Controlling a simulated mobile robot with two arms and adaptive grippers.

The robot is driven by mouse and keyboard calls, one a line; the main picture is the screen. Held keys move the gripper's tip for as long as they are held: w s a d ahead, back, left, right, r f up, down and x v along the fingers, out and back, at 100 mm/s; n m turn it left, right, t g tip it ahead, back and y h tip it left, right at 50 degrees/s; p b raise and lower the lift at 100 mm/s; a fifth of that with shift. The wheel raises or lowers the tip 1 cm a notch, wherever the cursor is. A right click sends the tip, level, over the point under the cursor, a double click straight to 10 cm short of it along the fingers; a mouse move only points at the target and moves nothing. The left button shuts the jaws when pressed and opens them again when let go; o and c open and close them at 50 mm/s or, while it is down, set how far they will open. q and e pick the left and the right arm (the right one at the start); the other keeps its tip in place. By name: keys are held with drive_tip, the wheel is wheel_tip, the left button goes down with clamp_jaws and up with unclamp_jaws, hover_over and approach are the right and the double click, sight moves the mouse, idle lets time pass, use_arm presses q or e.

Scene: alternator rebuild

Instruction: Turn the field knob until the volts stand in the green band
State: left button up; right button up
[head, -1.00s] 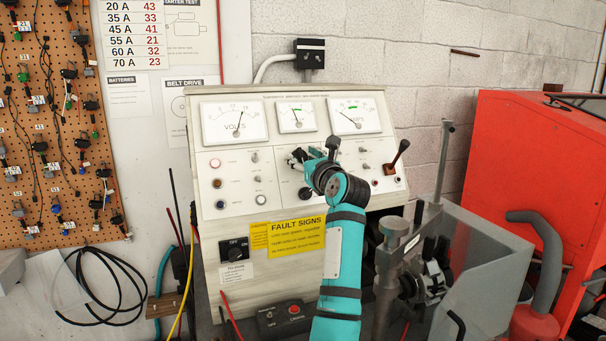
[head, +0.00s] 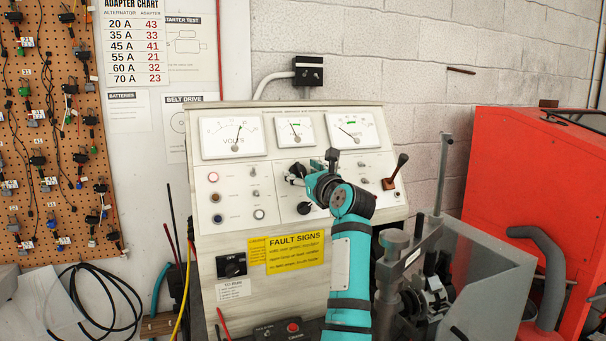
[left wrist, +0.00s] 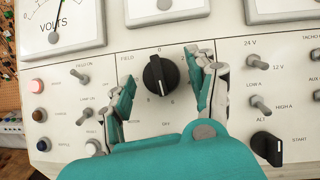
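In the head view the left gripper (head: 312,172) is in front of the panel and partly hides the knob. The volts meter (head: 233,137) is at the panel's upper left, its needle leaning slightly right of upright. It is cut off in the left wrist view (left wrist: 62,22); I cannot make out its green band. My right gripper is not in view.
Small toggle switches (left wrist: 260,104) stand right of the knob, and a black selector (left wrist: 267,148) is lower right. A lever (head: 396,172) sticks out at the panel's right. A grey guarded bin (head: 490,275) and a red cabinet (head: 520,165) stand further right.

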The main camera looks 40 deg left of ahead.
use_arm(q)
wheel_tip(320, 180, up, 10)
idle(0.6)
drive_tip(key=shift+r, duration=0.1)
